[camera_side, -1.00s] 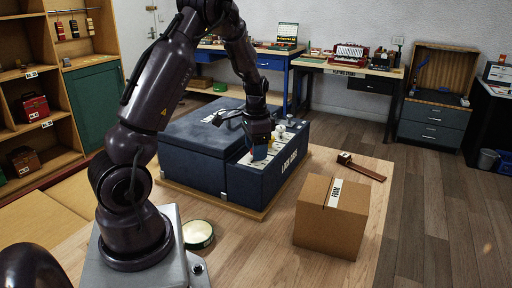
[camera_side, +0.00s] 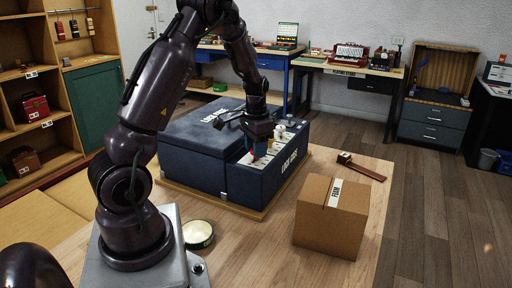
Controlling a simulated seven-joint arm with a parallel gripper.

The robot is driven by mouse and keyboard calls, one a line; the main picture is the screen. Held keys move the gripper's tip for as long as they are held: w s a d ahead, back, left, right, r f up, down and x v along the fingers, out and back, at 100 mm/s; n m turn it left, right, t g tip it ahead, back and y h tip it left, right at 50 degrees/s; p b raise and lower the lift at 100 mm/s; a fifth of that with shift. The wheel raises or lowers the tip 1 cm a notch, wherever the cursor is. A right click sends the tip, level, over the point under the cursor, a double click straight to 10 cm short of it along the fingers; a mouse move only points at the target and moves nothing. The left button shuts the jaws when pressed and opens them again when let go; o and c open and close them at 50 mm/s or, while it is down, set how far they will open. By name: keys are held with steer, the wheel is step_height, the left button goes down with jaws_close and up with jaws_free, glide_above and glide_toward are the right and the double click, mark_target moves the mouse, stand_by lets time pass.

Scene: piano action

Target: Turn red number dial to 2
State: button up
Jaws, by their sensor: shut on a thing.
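The dark blue lock case (camera_side: 240,180) stands on a wooden board on the table. Its right part has a pale top panel (camera_side: 248,160) with several small dials and knobs. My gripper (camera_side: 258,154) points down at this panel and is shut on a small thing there. A bit of red shows at the fingertips, which I take to be the red number dial (camera_side: 254,157). The fingers hide most of it, and its number cannot be read. Other pale knobs (camera_side: 287,122) stand farther back on the panel.
A cardboard box (camera_side: 330,225) labelled "FOAM" stands to the right of the case. A small block with a brown strip (camera_side: 365,168) lies behind it. A round green-rimmed dish (camera_side: 199,233) is near my base. The table between box and case is clear.

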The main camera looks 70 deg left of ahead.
steer(key=n, duration=1.3)
steer(key=shift+r, duration=0.1)
stand_by(0.4)
steer(key=o, duration=0.9)
step_height(320, 180, up, 13)
steer(key=shift+f, duration=0.1)
stand_by(0.5)
